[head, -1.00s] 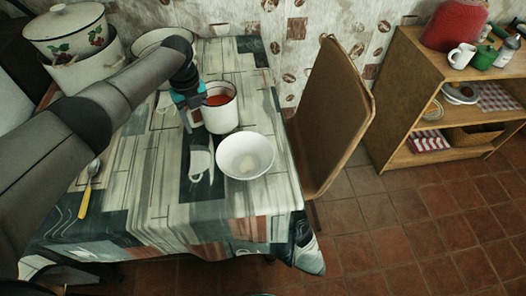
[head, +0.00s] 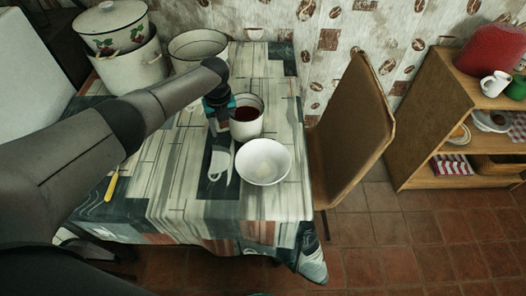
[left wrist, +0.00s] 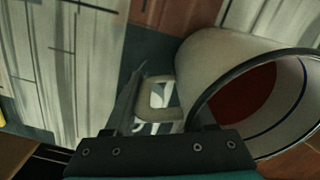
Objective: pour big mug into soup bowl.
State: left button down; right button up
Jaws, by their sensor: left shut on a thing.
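The big mug (head: 243,130) is white enamel with a dark rim and holds a dark red liquid. In the head view it is roughly upright, just behind the soup bowl; I cannot tell whether it touches the table. My left gripper (head: 224,112) is shut on its handle, at the mug's left side. The left wrist view shows the mug (left wrist: 205,62) at the right, with its handle (left wrist: 158,97) at the gripper (left wrist: 150,118). The soup bowl (head: 263,160) is white, upright and has no red liquid in it. My right gripper is out of view.
The table (head: 180,185) has a patterned cloth with a printed cup. Large pots (head: 135,70) and a wide pan (head: 197,46) stand at the back left. A yellow-handled spoon (head: 112,185) lies left. A chair (head: 352,130) stands close to the table's right side.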

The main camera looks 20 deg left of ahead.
pick_arm(q)
jog(key=r+t+y+p, duration=0.1)
jog(key=p, duration=0.2)
jog(key=s+d+r+t+y+p, duration=0.1)
jog(key=r+p, duration=0.1)
jog(key=p, duration=0.1)
jog(key=r+t+y+p, duration=0.1)
jog(key=p, duration=0.2)
jog(key=shift+s+d+r+t, duration=0.15)
jog(key=shift+s+r+t, duration=0.1)
jog(key=shift+t, duration=0.15)
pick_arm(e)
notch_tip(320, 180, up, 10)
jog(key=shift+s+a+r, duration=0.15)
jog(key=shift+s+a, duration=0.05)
pick_arm(q)
jog(key=shift+s+d+r+t+p, duration=0.15)
jog(key=shift+r+t+p, duration=0.2)
jog(key=shift+p, duration=0.2)
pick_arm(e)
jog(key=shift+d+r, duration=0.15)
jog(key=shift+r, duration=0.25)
pick_arm(q)
jog(key=shift+s+d+r+t+y, duration=0.15)
jog(key=shift+s+r+t+y, duration=0.1)
jog(key=shift+r+y, duration=0.2)
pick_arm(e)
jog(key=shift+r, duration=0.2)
